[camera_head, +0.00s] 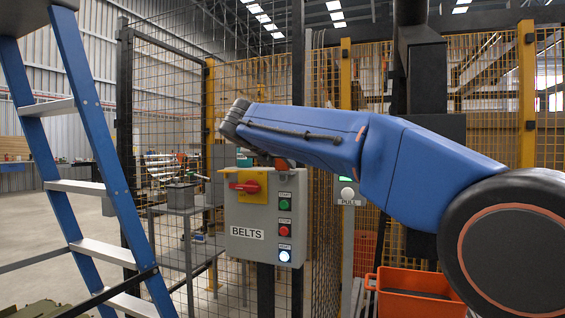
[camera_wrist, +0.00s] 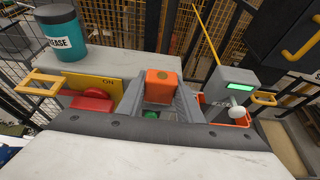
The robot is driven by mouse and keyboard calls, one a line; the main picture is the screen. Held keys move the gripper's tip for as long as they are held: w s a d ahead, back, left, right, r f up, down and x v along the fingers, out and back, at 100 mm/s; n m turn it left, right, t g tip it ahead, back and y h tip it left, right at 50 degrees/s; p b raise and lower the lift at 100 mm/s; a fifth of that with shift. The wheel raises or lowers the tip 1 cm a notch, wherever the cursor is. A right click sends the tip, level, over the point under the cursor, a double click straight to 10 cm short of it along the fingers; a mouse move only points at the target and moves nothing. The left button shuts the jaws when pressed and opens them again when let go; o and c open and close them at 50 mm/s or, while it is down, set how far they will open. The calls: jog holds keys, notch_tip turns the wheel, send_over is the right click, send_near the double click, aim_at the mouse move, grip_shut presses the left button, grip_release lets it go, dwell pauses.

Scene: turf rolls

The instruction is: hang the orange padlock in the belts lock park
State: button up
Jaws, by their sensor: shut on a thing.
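The orange padlock (camera_wrist: 161,86) is between the fingers of my gripper (camera_wrist: 160,98) in the wrist view. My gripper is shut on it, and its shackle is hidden. In the head view, a small part of the padlock (camera_head: 283,163) shows below my arm, above the grey BELTS box (camera_head: 241,234). The box has a red rotary switch (camera_head: 247,187) on a yellow plate (camera_head: 254,196). In the wrist view, a yellow loop (camera_wrist: 42,84) sticks out left of the yellow plate (camera_wrist: 112,88). I cannot tell whether this loop is the lock park.
A teal grease jar (camera_wrist: 62,40) stands on top of the box, left of the padlock. A PULL device (camera_head: 348,190) with a green display stands to the right. A blue ladder (camera_head: 88,130) is at left and an orange crate (camera_head: 415,305) at lower right. Mesh fencing stands behind.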

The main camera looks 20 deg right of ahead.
jog(key=shift+f, duration=0.25)
jog(key=o, duration=1.2)
jog(key=v, duration=1.7)
jog(key=shift+s+a, duration=0.15)
jog(key=shift+s, duration=0.05)
jog(key=s+d+f+m+g+y, duration=0.1)
jog(key=s+d+f+m, duration=0.35)
jog(key=f, duration=0.35)
jog(key=s+d+f+m+g+y, duration=0.1)
jog(key=s+d+f+m+g, duration=0.1)
jog(key=s+d+f+m, duration=0.5)
jog(key=s+d+f+m+g+y, duration=0.15)
jog(key=d+f, duration=0.25)
jog(key=f, duration=0.6)
jog(key=s+f+m+y, duration=0.1)
jog(key=s+f+m, duration=0.4)
jog(key=f, duration=0.3)
jog(key=s+f+m+g+y, duration=0.1)
jog(key=s+f+m+y, duration=0.1)
jog(key=s+f+m, duration=0.3)
jog(key=s+d+f+m+y, duration=0.1)
jog(key=s+f+m, duration=0.4)
jog(key=f, duration=0.7)
jog(key=shift+s+f+m+g, duration=0.15)
jog(key=shift+s+m, duration=0.05)
jog(key=shift+s, duration=0.4)
jog(key=shift+s+f+m+g, duration=0.1)
jog(key=shift+s+f+m, duration=0.1)
jog(key=shift+s, duration=0.4)
